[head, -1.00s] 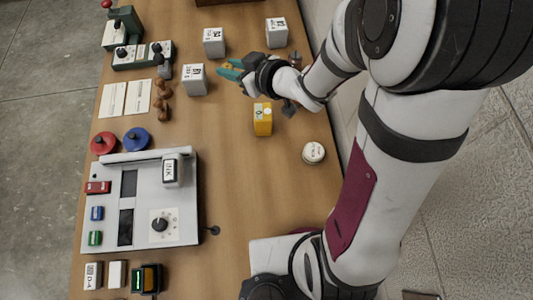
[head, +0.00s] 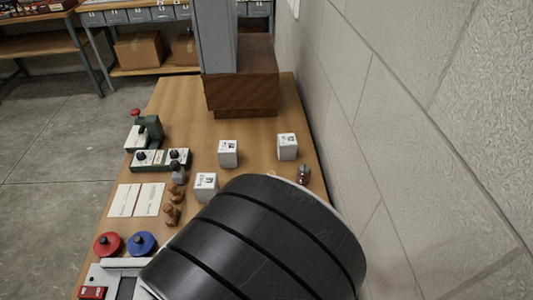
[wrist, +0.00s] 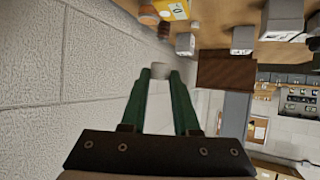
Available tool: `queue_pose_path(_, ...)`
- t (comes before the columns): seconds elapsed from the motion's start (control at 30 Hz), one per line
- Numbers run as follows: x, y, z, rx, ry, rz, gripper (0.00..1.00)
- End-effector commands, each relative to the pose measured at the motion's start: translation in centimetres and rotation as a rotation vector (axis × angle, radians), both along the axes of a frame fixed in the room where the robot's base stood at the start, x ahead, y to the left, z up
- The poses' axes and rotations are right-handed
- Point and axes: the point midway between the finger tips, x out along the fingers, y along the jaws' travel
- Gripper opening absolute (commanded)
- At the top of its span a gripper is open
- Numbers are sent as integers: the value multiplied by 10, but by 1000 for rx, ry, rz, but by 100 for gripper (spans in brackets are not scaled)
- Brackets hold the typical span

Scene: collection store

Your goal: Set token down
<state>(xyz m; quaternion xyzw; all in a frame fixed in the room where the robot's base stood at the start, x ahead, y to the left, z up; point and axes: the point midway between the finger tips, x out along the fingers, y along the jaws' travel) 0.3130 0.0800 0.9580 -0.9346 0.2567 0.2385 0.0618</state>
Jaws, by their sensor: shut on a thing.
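In the wrist view the two green fingers of my gripper (wrist: 160,77) are shut on a small pale grey piece, the token (wrist: 160,72), held at the fingertips. The fingers are over the bench by the pale wall, with the bench tilted in this view. In the head view my gripper and the token are hidden behind a large black and white link of my arm. The token's shape and markings are too small to tell.
White labelled cubes (head: 228,154) stand on the wooden bench; they also show in the wrist view (wrist: 185,44). A dark brown wooden block (head: 241,97) stands at the far end. A block wall (head: 400,130) bounds the right. Red (head: 107,244) and blue (head: 141,242) discs lie at left.

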Motion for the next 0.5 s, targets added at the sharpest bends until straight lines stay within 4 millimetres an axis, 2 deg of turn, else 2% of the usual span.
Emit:
queue_pose_path(0.2,-43,-10,-11,0,0,-128,0)
queue_pose_path(0.5,-45,-12,-59,-3,2,-140,0)
